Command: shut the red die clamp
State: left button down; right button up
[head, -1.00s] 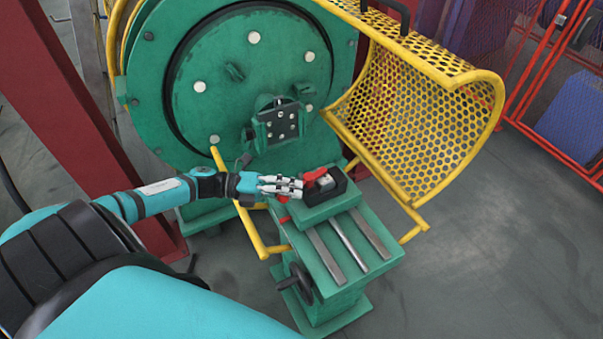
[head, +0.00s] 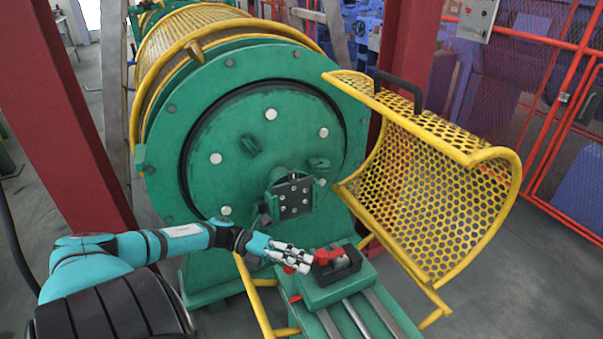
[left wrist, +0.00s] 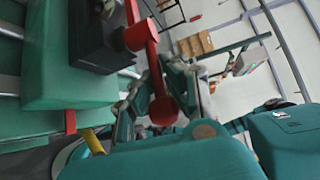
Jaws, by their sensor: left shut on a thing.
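The red die clamp (head: 329,257) sits on a dark die block (head: 346,266) on top of the green stand in the head view. In the left wrist view its red lever (left wrist: 153,60) runs down from the dark block to a round red knob (left wrist: 163,110). My left gripper (head: 304,262) reaches in from the left beside the clamp. In the left wrist view my left gripper (left wrist: 168,95) has its fingers on both sides of the lever near the knob, shut on it. The fingers partly hide the lever in the head view. My right gripper is in neither view.
A large green drum face (head: 262,140) stands behind the clamp. The yellow perforated guard (head: 430,190) is raised at the right. A yellow bar (head: 250,290) stands below my left wrist. A dark red post (head: 75,110) rises at the left.

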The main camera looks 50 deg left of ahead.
pick_arm(q)
jog(key=c, duration=1.9)
grip_release()
jog(key=shift+s+f, duration=0.1)
jog(key=shift+f, duration=0.15)
jog(key=o, duration=0.5)
jog(key=shift+a, duration=0.1)
jog(key=shift+a+r, duration=0.1)
jog(key=shift+r, duration=0.05)
jog(key=v, duration=1.1)
jog(key=shift+s+a, duration=0.15)
jog(key=shift+a, duration=0.25)
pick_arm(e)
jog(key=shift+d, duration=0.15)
pick_arm(q)
jog(key=shift+a, duration=0.1)
